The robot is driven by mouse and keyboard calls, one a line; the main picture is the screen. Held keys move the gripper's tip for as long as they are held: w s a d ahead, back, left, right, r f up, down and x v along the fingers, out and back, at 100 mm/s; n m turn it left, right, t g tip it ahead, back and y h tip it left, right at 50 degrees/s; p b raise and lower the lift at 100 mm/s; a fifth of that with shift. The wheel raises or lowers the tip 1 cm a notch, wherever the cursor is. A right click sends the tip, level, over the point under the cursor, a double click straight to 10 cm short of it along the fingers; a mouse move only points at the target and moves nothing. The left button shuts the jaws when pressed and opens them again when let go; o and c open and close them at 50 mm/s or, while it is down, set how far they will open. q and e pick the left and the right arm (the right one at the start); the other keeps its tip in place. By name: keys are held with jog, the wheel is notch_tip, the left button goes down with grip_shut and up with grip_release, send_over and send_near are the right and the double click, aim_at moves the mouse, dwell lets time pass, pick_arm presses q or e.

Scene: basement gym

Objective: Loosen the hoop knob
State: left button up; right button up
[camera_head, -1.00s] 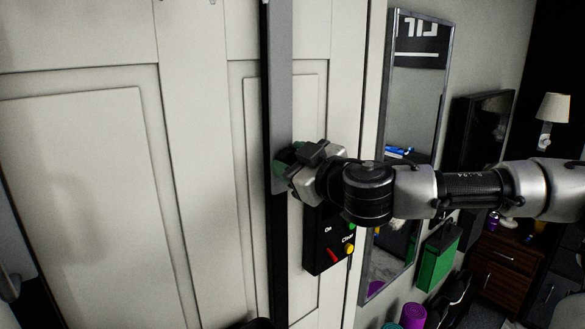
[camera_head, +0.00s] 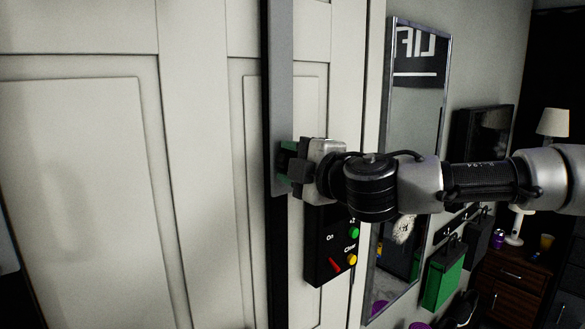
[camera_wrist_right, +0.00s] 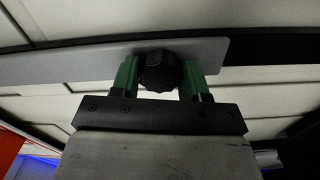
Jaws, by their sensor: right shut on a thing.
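The hoop knob (camera_wrist_right: 161,72) is a black, lobed knob on a grey bar (camera_wrist_right: 60,66) in the right wrist view. My right gripper (camera_wrist_right: 160,80) has its green fingertips on either side of the knob and is shut on it. In the head view my right gripper (camera_head: 290,162) reaches in from the right to the grey bar (camera_head: 281,80), which stands upright on a black post. The knob is hidden there behind the fingers. My left gripper is not in view.
A black control box (camera_head: 328,245) with a red lever and green and yellow buttons sits just below my right gripper. Behind is a pale panelled door (camera_head: 80,190). A mirror (camera_head: 418,100) and a green bag (camera_head: 440,275) hang to the right.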

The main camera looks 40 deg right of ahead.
jog(key=n+b, duration=0.1)
jog(key=n, duration=0.3)
jog(key=shift+n, duration=0.4)
dwell(0.4)
jog(key=o, duration=0.9)
jog(key=shift+w, duration=0.1)
jog(key=s+b, duration=0.1)
jog(key=s, duration=0.6)
jog(key=s+d+b, duration=0.1)
jog(key=s, duration=0.3)
jog(key=shift+b, duration=0.3)
jog(key=shift+w, duration=0.1)
